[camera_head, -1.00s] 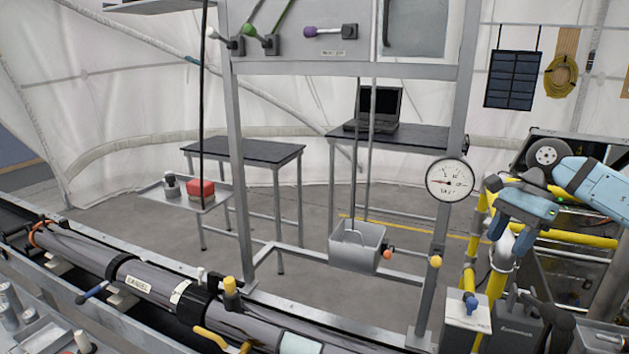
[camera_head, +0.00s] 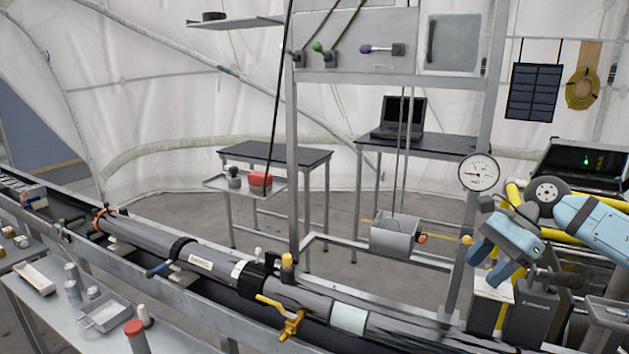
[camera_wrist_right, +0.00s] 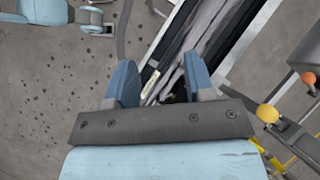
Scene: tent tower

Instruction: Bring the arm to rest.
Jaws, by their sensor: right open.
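My right arm (camera_head: 590,215) comes in from the right edge in the head view. Its blue right gripper (camera_head: 484,270) points down and to the left, in front of the metal frame's right post. In the right wrist view the two blue fingers of the right gripper (camera_wrist_right: 160,85) stand apart with nothing between them. Below and beyond them lies the long grey tube (camera_wrist_right: 190,50) in its trough, apart from the fingers. My left gripper is not in the head view.
A grey bucket (camera_head: 393,236) hangs left of the gripper. A round gauge (camera_head: 478,173) sits on the post just above it. Dark grey boxes (camera_head: 532,312) stand close below right. The grey core tube (camera_head: 220,270) crosses the front, with a side table (camera_head: 185,335) at lower left.

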